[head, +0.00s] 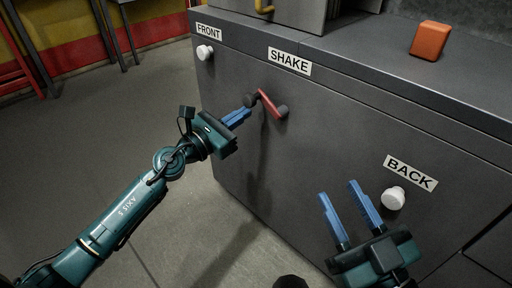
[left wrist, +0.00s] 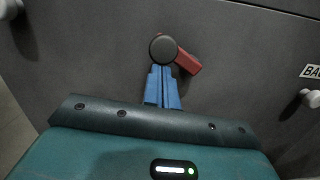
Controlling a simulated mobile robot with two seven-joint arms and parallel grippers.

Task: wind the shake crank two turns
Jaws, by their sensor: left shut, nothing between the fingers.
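The shake crank (head: 268,106) is a red arm on the grey cabinet front below the SHAKE label. It has a dark knob at its upper left end and a dark end at its lower right. My left gripper (head: 244,111) is shut and empty, its blue fingertips close to the upper left knob. In the left wrist view the fingertips (left wrist: 161,68) lie just below the round dark knob (left wrist: 163,47), with the red arm (left wrist: 187,62) behind. I cannot tell whether they touch. My right gripper (head: 336,188) is open and empty in front of the cabinet, left of the BACK knob.
A white FRONT knob (head: 205,52) is at the upper left of the cabinet (head: 330,125), and a white BACK knob (head: 393,198) at the right. An orange block (head: 430,40) rests on the cabinet top.

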